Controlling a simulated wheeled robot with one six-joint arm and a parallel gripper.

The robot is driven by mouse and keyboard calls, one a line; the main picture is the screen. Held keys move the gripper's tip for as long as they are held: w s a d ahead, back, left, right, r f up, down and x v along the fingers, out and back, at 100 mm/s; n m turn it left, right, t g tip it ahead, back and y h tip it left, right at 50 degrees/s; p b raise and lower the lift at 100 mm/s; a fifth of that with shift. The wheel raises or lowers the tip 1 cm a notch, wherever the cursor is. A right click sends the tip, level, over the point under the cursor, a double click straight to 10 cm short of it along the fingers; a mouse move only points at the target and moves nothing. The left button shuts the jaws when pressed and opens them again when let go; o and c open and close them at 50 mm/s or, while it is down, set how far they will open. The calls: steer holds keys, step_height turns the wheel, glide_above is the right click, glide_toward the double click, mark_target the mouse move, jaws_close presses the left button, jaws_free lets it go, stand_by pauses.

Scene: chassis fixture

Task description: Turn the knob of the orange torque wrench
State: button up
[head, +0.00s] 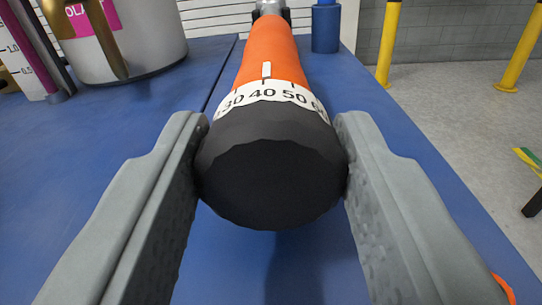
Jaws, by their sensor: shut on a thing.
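The orange torque wrench (270,58) points away from me above a blue table, its far end up at the top of the head view. At its near end is a black faceted knob (272,180), with a white scale ring (265,93) behind it reading about 30, 40, 50 and part of 60. A white mark on the orange body lines up near the 40. My gripper (272,170) has its two grey fingers on the left and right sides of the knob, touching it. The far end of the wrench sits in a dark holder, only partly visible.
A large white pot (150,45) with a brass handle and a scaled container (28,45) stand at the upper left. A blue cylinder (326,28) stands behind. Yellow posts (389,45) rise from the grey floor at right.

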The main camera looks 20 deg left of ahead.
steer(key=n, duration=0.4)
steer(key=shift+n, duration=0.4)
steer(key=o, duration=1)
steer(key=shift+c, duration=0.2)
steer(key=v, duration=1.7)
steer(key=shift+s, duration=0.25)
steer(key=shift+r, duration=0.15)
